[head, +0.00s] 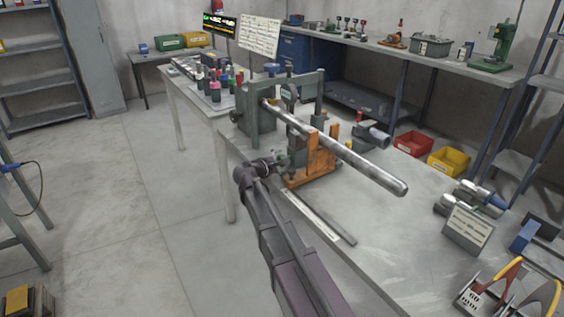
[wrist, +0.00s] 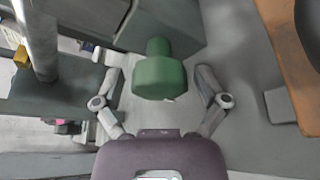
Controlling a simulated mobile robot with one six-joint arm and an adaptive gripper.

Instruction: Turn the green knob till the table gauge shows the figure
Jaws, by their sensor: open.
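The green knob (wrist: 159,78) is in the upper middle of the wrist view, on a short green neck against a grey housing. My gripper (wrist: 160,82) is open, with one finger on each side of the knob and a visible gap at both sides. I cannot tell whether the fingertips reach as deep as the knob. In the head view my gripper (head: 268,164) is at the left edge of the bench, beside the grey machine (head: 260,120); the knob is hidden there. A dark display (head: 220,24) with lit figures stands at the back, too small to read.
A long steel bar (head: 350,162) runs through the machine over an orange stand (head: 312,160), just right of my gripper. A flat metal strip (head: 318,218) lies along the bench (head: 375,235). Coloured bottles (head: 215,85) stand behind. Open floor is at left.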

